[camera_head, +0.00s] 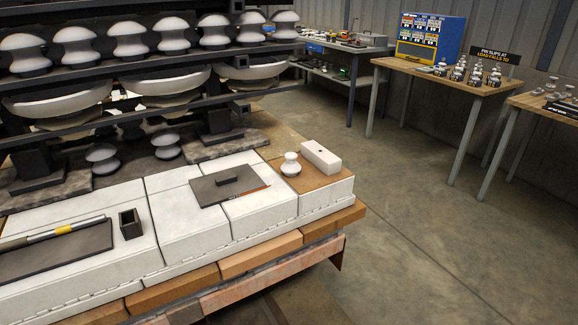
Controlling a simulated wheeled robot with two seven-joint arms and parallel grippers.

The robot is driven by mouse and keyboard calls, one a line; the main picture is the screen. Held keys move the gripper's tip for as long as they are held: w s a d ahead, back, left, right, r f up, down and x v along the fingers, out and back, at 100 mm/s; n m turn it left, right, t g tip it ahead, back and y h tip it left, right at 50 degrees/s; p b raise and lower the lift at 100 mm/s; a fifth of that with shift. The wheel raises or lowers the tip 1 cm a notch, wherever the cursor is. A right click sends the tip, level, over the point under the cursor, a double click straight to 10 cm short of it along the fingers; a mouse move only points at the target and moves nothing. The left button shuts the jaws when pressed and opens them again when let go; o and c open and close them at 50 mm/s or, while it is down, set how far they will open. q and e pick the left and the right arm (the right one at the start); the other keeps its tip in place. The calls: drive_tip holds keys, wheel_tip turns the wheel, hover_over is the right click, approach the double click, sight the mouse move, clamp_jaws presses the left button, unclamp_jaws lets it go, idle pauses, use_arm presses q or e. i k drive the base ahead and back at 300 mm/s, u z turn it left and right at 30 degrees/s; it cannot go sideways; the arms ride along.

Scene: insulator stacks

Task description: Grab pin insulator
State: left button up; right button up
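A small white pin insulator (291,164) stands upright on the wooden patch near the right end of the workbench (265,212). It is beside a white rectangular block (321,157). Other white insulators of a similar shape, such as one at the rack's upper shelf (128,40), stand in a row at the upper left. Two smaller ones, one of them here (102,158), stand on the grey stone slab behind the bench top. Neither of my grippers shows in the head view.
A dark plate (228,185) with a small block lies left of the insulator. A dark square cup (130,223) and a tray with a rod (60,250) are further left. Tables (440,72) with small items stand at the back right; the floor (440,240) is open.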

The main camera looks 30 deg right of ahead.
sight(291, 167)
drive_tip(key=z, duration=0.45)
drive_tip(key=i, duration=1.1)
drive_tip(key=u, duration=0.3)
